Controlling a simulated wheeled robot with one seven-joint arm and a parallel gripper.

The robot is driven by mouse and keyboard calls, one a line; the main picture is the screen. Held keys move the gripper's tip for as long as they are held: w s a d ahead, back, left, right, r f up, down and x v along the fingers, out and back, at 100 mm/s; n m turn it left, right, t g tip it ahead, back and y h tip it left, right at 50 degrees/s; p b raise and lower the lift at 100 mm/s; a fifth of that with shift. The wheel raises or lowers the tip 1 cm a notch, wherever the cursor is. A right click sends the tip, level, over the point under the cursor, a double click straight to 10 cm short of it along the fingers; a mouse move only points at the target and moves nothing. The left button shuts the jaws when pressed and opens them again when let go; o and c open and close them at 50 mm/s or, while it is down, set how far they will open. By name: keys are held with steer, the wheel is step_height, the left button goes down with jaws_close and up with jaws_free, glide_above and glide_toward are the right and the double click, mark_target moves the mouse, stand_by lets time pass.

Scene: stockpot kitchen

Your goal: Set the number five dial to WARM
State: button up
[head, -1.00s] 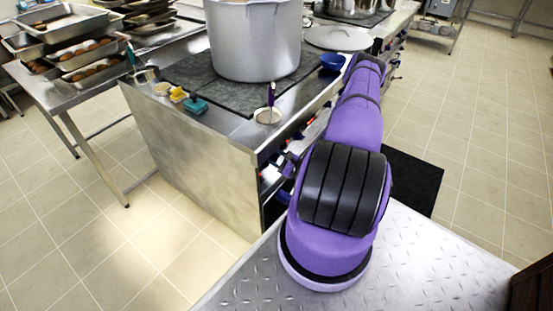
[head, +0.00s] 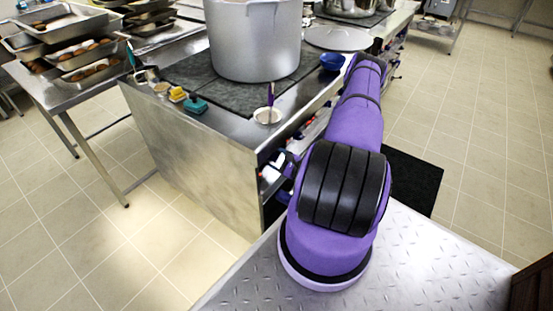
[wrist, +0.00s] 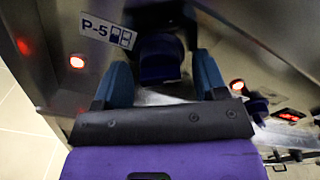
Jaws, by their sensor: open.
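A dark blue dial (wrist: 160,62) sits on the steel front panel in the wrist view, beside a white label reading P-5 (wrist: 107,31). My gripper (wrist: 163,72) is open, with one blue finger on the left of the dial and one on the right. The dial lies between the fingers in this view; whether they touch it I cannot tell. The dial's setting marks, including WARM, cannot be read. In the head view my arm reaches over the front of the stove counter (head: 190,150), and my gripper is mostly hidden there.
A second dial (wrist: 257,106) and a red display (wrist: 290,115) are to the right. Red lights (wrist: 77,62) glow on the panel.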

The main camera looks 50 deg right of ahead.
steer(key=s, duration=1)
steer(key=shift+s+d, duration=0.2)
steer(key=shift+d, duration=0.2)
